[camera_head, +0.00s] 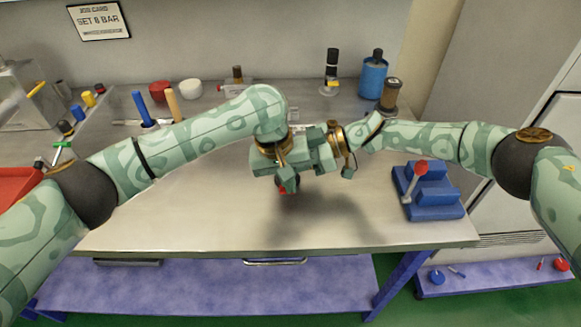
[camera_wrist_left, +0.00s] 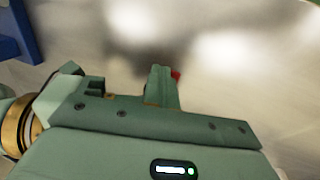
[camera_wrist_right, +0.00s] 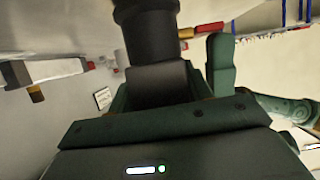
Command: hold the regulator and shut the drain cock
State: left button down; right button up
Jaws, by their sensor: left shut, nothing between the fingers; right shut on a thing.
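My right gripper (camera_wrist_right: 192,75) is shut on a black cylindrical thing (camera_wrist_right: 150,35), which I take to be the regulator. It stands up between the fingers in the right wrist view. My left gripper (camera_wrist_left: 162,85) is shut and empty, its fingers together in the left wrist view. A small red part (camera_wrist_left: 176,75) peeks out just behind its fingertip, perhaps the drain cock's handle. In the head view the left gripper (camera_head: 289,178) points down over the bench middle, close against the right hand. The hands hide most of the regulator. I cannot tell the cock's position.
A blue fixture (camera_head: 437,205) with a red-knobbed lever stands at the bench's right. A blue canister (camera_head: 373,77), a brown-bodied unit (camera_head: 390,93) and red (camera_head: 160,89) and white (camera_head: 190,88) caps stand at the back. The bench front (camera_head: 210,230) is clear.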

pick_arm(q)
jog(key=d+v, duration=0.2)
jog(key=v, duration=1.1)
jog(key=shift+d+r, duration=0.3)
jog(key=shift+d, duration=0.15)
pick_arm(e)
jog(key=shift+s+f, duration=0.2)
jog(key=shift+f, duration=0.05)
jog(key=o, duration=1)
jog(key=shift+d, duration=0.1)
